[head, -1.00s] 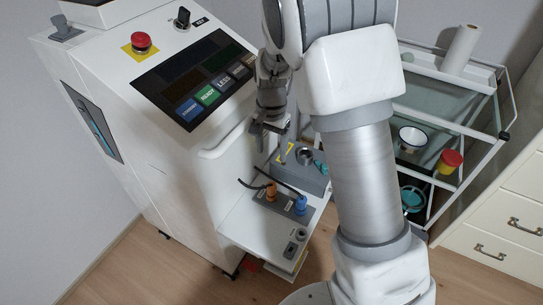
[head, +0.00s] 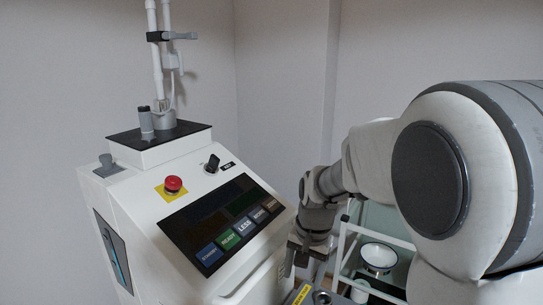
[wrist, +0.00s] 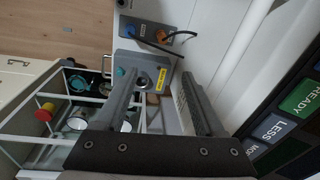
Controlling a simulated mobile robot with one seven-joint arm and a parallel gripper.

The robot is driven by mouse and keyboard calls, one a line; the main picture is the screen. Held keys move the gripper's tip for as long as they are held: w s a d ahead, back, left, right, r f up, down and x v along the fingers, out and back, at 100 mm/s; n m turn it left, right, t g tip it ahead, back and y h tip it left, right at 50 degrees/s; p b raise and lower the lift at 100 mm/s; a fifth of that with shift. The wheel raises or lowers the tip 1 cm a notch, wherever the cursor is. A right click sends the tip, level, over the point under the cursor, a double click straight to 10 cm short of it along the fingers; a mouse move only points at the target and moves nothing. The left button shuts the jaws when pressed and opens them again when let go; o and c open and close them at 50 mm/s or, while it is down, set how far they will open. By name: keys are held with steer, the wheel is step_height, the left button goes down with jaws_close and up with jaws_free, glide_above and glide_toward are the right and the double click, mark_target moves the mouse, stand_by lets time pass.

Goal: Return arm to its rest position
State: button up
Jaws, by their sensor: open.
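My gripper (head: 308,258) hangs fingers-down at the right edge of the white console (head: 150,215) in the head view. In the wrist view my gripper (wrist: 158,76) has its two dark fingers spread apart, with nothing held between them. A grey box with a round socket and a yellow label (wrist: 150,78) lies beyond the fingers. My arm fills the right side of the head view and hides much of what lies behind it.
The console carries a red button (head: 173,184), a black knob (head: 212,162) and a dark button panel (head: 220,225). A glass-shelved cart with a white bowl (head: 378,257) stands behind my arm. Blue (wrist: 153,28) and orange plugs with cables sit past the box.

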steer(key=s+d+r+n+t+p, duration=0.2)
steer(key=s+d+r+p, duration=0.1)
steer(key=s+r, duration=0.6)
steer(key=s+d+r+n+t+p, duration=0.2)
steer(key=s+d+r+n+p, duration=0.1)
steer(key=s+r, duration=0.7)
steer(key=shift+s+d+r+h+p, duration=0.2)
steer(key=shift+d+r+h+p, duration=0.3)
steer(key=shift+p, duration=0.35)
